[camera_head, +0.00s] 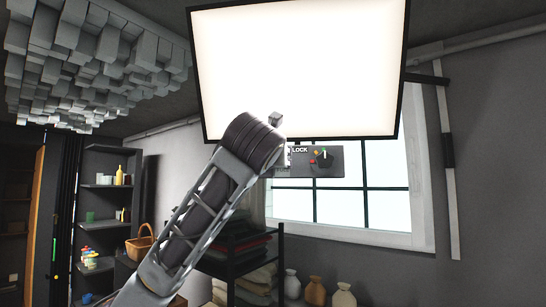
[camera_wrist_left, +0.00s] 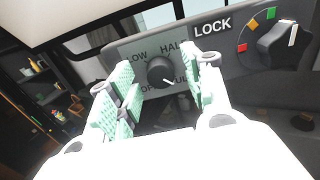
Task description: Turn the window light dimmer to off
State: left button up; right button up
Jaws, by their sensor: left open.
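The dimmer knob (camera_wrist_left: 161,72) is a round black dial on the grey control panel (camera_wrist_left: 218,70) in the left wrist view. The labels LOW and HALF show above it; the lower labels OFF and FULL are partly covered by my fingers. Its white mark points down and right, towards FULL. My left gripper (camera_wrist_left: 157,67) is open, its green-padded fingers on either side of the knob; I cannot tell whether they touch it. In the head view my left arm hides the dimmer. The large window light (camera_head: 300,65) glows white. My right gripper is not in view.
A second black knob (camera_wrist_left: 285,42), with red, orange and green marks, sits to the right beside the word LOCK. The panel (camera_head: 340,164) hangs below the light, before a window (camera_head: 390,207). Shelves (camera_head: 104,185) stand left; vases (camera_head: 316,291) stand below.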

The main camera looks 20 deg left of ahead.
pick_arm(q)
jog(key=shift+w, duration=0.35)
jog(key=c, duration=1)
jog(key=shift+c, duration=0.2)
